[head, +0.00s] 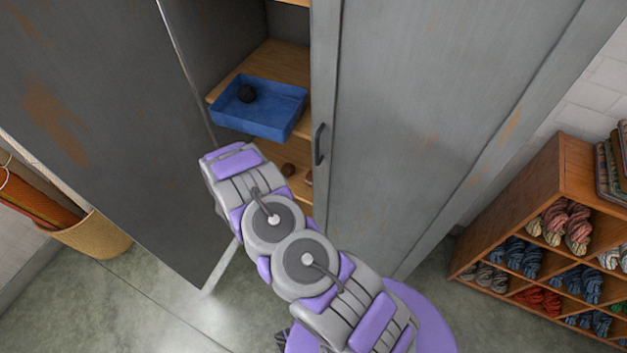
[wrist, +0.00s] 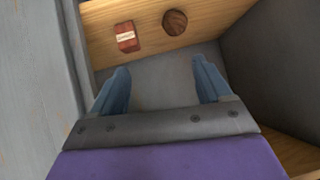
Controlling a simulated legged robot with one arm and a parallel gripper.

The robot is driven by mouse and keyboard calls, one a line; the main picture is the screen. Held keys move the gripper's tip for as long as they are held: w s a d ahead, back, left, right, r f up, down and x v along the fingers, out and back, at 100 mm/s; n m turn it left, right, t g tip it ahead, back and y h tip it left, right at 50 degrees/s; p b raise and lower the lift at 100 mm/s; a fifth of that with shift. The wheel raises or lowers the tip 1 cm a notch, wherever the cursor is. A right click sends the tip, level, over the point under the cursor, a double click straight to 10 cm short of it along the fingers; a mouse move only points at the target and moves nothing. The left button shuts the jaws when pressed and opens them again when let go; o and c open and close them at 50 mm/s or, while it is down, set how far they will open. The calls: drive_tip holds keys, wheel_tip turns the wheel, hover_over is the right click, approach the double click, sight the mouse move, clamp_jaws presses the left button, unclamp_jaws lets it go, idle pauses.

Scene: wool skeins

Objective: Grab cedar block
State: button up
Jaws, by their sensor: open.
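The cedar block looks to be the small reddish-brown block with a pale label (wrist: 126,37), lying on a wooden shelf (wrist: 150,54) at the top of the wrist view. In the head view, a sliver of reddish block (head: 309,178) shows beside the cabinet's door edge. My gripper (wrist: 162,84) is open and empty, its two blue fingers pointing toward the shelf edge. The block is beyond the left fingertip, not between the fingers. In the head view my arm hides the gripper.
A round brown wooden piece (wrist: 175,22) lies right of the block. The left door (head: 95,130) stands open; the right door (head: 430,110) borders the opening. A yarn rack (head: 560,175) stands at right.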

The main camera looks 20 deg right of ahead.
drive_tip(key=s+d+f+h, duration=0.3)
drive_tip(key=d, duration=0.1)
drive_tip(key=b, duration=0.3)
approach(310, 177)
drive_tip(key=x, duration=0.5)
drive_tip(key=shift+d+f, duration=0.1)
drive_tip(key=shift+d, duration=0.1)
drive_tip(key=shift+w+d, duration=0.2)
drive_tip(key=shift+w, duration=0.15)
drive_tip(key=x, duration=0.1)
drive_tip(key=b+x, duration=0.1)
drive_tip(key=x, duration=0.2)
drive_tip(key=shift+s+d+f, duration=0.15)
drive_tip(key=shift+d+f, duration=0.1)
drive_tip(key=shift+f, duration=0.2)
drive_tip(key=shift+w+d+f+b, duration=0.2)
drive_tip(key=shift+w+d+b, duration=0.1)
drive_tip(key=shift+w+b, duration=0.05)
drive_tip(key=c, duration=1)
drive_tip(key=shift+r, duration=0.15)
drive_tip(key=shift+c, duration=0.2)
